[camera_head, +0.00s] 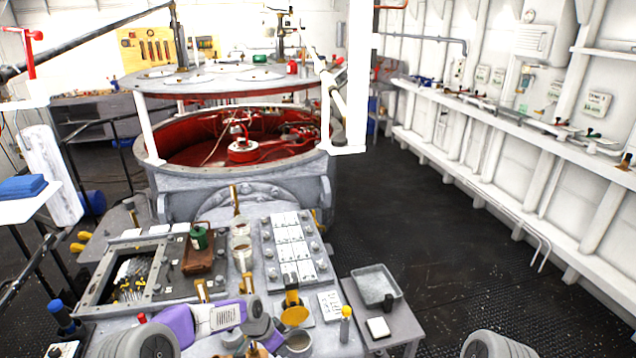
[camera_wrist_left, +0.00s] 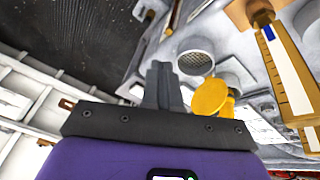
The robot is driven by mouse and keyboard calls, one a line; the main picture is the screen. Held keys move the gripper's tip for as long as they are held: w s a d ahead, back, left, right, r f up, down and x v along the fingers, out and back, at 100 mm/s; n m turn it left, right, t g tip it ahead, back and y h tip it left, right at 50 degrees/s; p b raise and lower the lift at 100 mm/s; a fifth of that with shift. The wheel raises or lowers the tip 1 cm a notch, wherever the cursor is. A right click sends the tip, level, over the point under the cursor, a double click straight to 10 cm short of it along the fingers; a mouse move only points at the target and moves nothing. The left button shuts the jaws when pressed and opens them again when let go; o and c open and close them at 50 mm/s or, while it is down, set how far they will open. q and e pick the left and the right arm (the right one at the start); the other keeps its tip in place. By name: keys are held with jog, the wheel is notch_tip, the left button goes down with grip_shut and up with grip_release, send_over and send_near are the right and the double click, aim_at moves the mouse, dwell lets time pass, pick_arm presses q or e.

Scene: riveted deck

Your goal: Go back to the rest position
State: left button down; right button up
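My left arm comes in from the lower left in the head view. Its purple and white forearm ends in my left gripper (camera_head: 266,330), which is over the near edge of the grey console (camera_head: 160,325). In the left wrist view, the grey fingers of the left gripper (camera_wrist_left: 163,85) are together with nothing visible between them. A yellow round-topped part (camera_wrist_left: 210,96) shows just right of the fingers there; I cannot tell whether it is near them in depth. My right gripper is not in the head view; only a grey rounded piece of my arm shows at the bottom right.
A small grey side table (camera_head: 385,318) with a metal tray (camera_head: 375,285) stands right of the console. A green can (camera_head: 198,238) stands in a brown tray on the console. A large red-lined round vessel (camera_head: 200,150) is behind. The dark floor at right is clear.

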pick_arm(q)
jog(key=s+d+f+n, duration=0.1)
jog(key=s+f+n, duration=0.5)
jog(key=s+f, duration=0.75)
jog(key=s+f+n, duration=0.2)
jog(key=s+n, duration=0.4)
jog(key=s, duration=0.8)
jog(key=shift+s+a+f+g+b, duration=0.3)
jog(key=shift+s+f+g+b, duration=0.05)
jog(key=shift+g+b, duration=0.1)
jog(key=shift+w+d, duration=0.1)
